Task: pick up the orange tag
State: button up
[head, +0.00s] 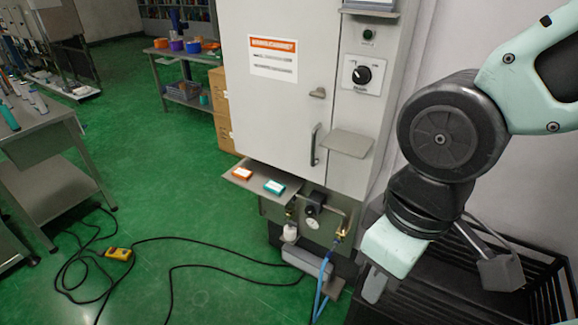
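The orange tag (242,173) lies flat on a small grey shelf (259,181) that sticks out from the front of the grey cabinet. A teal tag (274,187) lies on the same shelf, to the right of the orange one, with a gap between them. Each tag has a pale mark on top. My gripper (375,286) points down at the lower right, in front of a dark slatted rack and well to the right of the shelf. It touches neither tag. The angle does not show the gap between its fingers.
The cabinet (272,110) has a handle, a knob panel (363,74) and a small grey ledge (347,143). Fittings and a blue hose (323,280) sit below the shelf.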

aim_at(240, 172)
jog(key=z, duration=2.2)
jog(key=k+j+z, duration=0.1)
jog(key=j+z, duration=0.3)
jog(key=k+j+z, duration=0.1)
jog(key=j+z, duration=0.35)
jog(key=k+j+z, duration=0.2)
jog(key=z, duration=0.2)
jog(key=k+j+z, duration=0.2)
jog(key=z, duration=0.25)
jog(key=k+j+z, duration=0.2)
jog(key=k, duration=0.15)
jog(key=k+z, duration=0.2)
jog(key=k, duration=0.2)
jog(key=k+u, duration=0.5)
jog(key=k, duration=0.15)
jog(key=k+j+u, duration=0.3)
jog(key=k+u, duration=0.2)
jog(key=k, duration=0.15)
jog(key=k+j+u, duration=0.15)
jog(key=k+u, duration=0.25)
jog(key=k, duration=0.15)
